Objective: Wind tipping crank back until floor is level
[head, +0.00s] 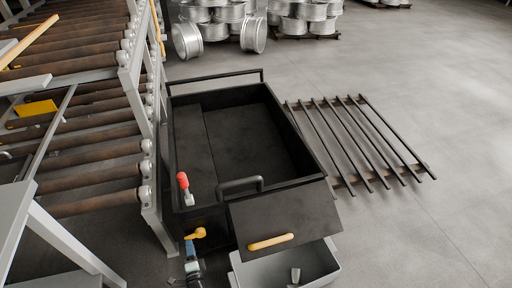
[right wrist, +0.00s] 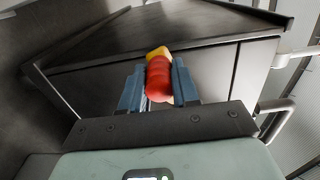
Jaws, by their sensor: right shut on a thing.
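The black open-topped furnace box (head: 240,140) stands in the middle of the head view. Its dark floor shows inside, and I cannot tell from here whether it is level. The yellow crank arm (head: 196,233) shows at the box's near left corner. My right gripper (head: 190,247) is there, with its fingers shut on the crank's red grip (right wrist: 159,80), seen in the right wrist view. The yellow part (right wrist: 157,53) shows just beyond the red grip. In the head view the gripper hides the red grip. My left gripper is not in view.
A red-knobbed lever (head: 184,186) stands near the box's left wall. A dark flap with a yellow handle (head: 270,242) slopes at the front, above a grey bin (head: 325,258). A roller conveyor (head: 95,150) is close on the left. A bar rack (head: 360,140) lies right; wheels (head: 215,20) stand behind.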

